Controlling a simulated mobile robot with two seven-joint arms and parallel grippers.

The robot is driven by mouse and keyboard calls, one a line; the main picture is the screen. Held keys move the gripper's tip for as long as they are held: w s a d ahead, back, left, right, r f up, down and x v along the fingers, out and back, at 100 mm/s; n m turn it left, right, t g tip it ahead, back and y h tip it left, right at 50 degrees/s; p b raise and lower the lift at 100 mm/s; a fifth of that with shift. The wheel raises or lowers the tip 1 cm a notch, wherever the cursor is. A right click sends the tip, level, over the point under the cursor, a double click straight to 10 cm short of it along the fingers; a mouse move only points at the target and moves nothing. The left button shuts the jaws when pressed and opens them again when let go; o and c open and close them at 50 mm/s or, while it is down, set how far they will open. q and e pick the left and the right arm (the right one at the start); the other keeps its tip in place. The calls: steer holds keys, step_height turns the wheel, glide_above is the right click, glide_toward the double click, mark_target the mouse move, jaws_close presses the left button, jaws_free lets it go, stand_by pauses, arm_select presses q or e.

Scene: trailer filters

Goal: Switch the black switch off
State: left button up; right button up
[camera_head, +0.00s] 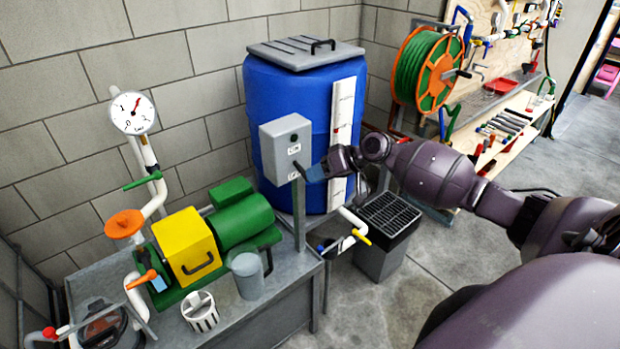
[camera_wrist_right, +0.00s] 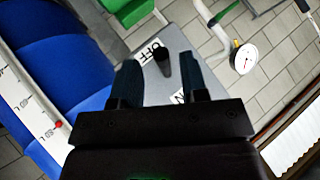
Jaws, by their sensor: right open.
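A grey switch box (camera_head: 284,146) stands on a post in front of the blue barrel, with small white labels on its face. In the right wrist view, the black switch (camera_wrist_right: 164,64) sits on the grey box face (camera_wrist_right: 178,44) beside the OFF label (camera_wrist_right: 150,51). Another label (camera_wrist_right: 178,97) is partly hidden by a finger. My right gripper (camera_head: 314,173) is at the box face; it also shows in the wrist view (camera_wrist_right: 162,82). Its fingers are open, with the switch between and just ahead of them. I cannot tell whether they touch it. My left gripper is not in view.
The blue barrel (camera_head: 262,105) with a level scale (camera_head: 345,104) is close behind the gripper. A green and yellow pump (camera_head: 187,246), a grey jug (camera_head: 246,277) and a pressure gauge (camera_head: 132,113) are at left.

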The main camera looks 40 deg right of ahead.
steer(key=v, duration=0.7)
steer(key=shift+r, duration=0.1)
stand_by(0.4)
